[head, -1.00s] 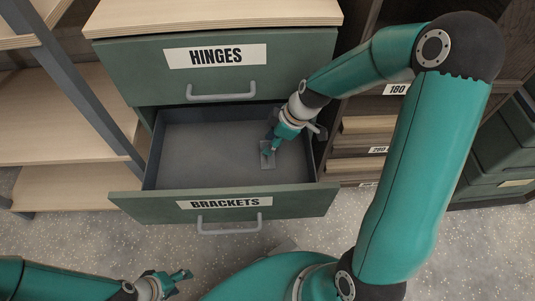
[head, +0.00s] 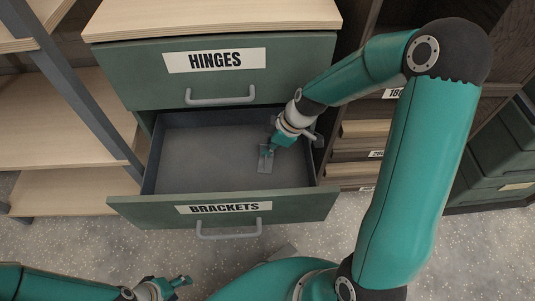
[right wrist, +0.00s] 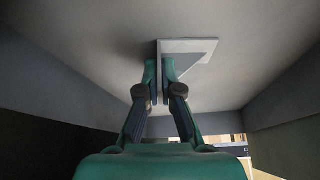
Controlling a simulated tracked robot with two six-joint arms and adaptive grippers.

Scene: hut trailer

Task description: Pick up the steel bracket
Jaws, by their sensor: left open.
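The steel bracket (head: 265,166) is a small grey angled piece in the right part of the open drawer labelled BRACKETS (head: 180,208). My right gripper (head: 268,149) reaches down into this drawer at the bracket. In the right wrist view its fingertips (right wrist: 160,72) are close together, one on each side of the bracket's thin upright flange. The bracket's flat plate (right wrist: 190,46) shows beyond the fingertips, against the drawer floor. I see no clear gap between fingers and flange. My left gripper (head: 183,284) is open and empty, low in front of the drawer.
The closed HINGES drawer (head: 140,76) sits directly above, set further back. The open drawer's side walls (head: 314,165) and front stand around my right gripper. The rest of the drawer floor (head: 205,155) is bare. Shelves (head: 75,130) stand at left.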

